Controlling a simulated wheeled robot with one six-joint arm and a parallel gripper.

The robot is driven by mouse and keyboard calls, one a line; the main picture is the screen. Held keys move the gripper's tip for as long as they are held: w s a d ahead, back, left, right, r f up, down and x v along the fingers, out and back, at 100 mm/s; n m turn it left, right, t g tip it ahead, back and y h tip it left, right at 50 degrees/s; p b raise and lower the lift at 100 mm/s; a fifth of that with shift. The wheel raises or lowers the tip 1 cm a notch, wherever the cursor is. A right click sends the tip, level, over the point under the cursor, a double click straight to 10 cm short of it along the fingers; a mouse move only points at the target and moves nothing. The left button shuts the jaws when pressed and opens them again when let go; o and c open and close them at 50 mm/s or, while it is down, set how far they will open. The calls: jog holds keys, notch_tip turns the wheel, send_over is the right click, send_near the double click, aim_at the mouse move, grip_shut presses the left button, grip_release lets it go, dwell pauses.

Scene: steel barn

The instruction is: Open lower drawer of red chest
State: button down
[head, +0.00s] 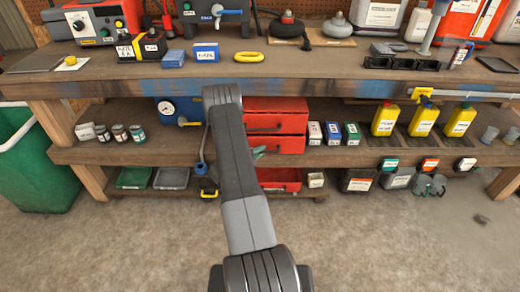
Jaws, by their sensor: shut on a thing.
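The red chest (276,104) stands on the middle shelf under the bench. Its upper drawer (290,123) looks closed, with a dark handle across its front. The lower drawer (291,144) is below it; my arm covers its left part, and I cannot tell how far out it stands. My gripper (258,153) is mostly hidden behind my own arm. Only a small greenish tip shows, at the lower drawer's handle. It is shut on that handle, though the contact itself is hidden.
Right of the chest stand small boxes (332,132) and several yellow bottles (422,121). A blue gauge unit (180,110) is left of it. A red bin (279,181) sits on the bottom shelf below.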

jog(key=s, duration=1.9)
jog(key=c, duration=1.5)
grip_release()
jog(key=shift+o, duration=0.2)
jog(key=shift+a, duration=0.1)
jog(key=p+v, duration=0.1)
jog(key=v, duration=1.2)
jog(key=shift+s, duration=0.35)
jog(key=shift+a, duration=0.1)
jog(key=x, duration=1.3)
jog(key=shift+w+b, duration=0.2)
jog(key=shift+b, duration=0.2)
